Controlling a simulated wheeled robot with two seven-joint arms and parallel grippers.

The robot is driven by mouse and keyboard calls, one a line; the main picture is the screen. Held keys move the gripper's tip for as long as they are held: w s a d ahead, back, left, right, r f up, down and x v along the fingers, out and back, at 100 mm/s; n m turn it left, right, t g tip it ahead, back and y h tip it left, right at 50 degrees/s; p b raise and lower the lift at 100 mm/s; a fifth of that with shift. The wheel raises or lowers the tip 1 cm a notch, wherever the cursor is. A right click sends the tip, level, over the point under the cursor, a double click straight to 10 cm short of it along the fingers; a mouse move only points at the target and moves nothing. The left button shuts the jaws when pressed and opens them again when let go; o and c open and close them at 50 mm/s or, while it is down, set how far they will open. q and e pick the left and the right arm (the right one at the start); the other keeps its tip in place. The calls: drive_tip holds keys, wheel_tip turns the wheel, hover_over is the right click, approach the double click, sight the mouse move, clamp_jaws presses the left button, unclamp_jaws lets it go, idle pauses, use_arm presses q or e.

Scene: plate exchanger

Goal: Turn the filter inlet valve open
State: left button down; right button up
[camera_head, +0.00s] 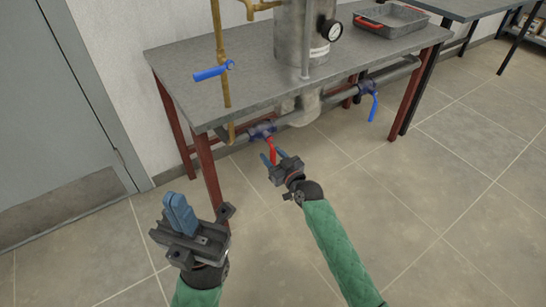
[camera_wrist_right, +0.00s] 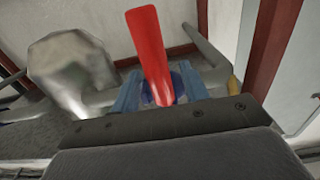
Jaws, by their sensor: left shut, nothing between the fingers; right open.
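A blue valve body with a red lever handle (camera_head: 271,149) sits on the pipe under the table's front edge. In the head view the red lever points down. In the right wrist view the red lever (camera_wrist_right: 152,55) rises between the blue fingers, close to the camera. My right gripper (camera_head: 275,160) is open, with its fingers at the red lever; contact is not clear. My left gripper (camera_head: 180,213) is shut and empty, low at the left, away from the valves. Which valve is the filter inlet is not labelled in view.
A blue-handled valve (camera_head: 374,106) sits further right on the pipe. Another blue handle (camera_head: 213,71) is on the vertical brass pipe (camera_head: 219,35). A metal vessel (camera_head: 300,35) with a gauge (camera_head: 332,30) and a grey tray (camera_head: 390,19) stand on the table (camera_head: 190,58). The floor in front is clear.

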clamp_jaws()
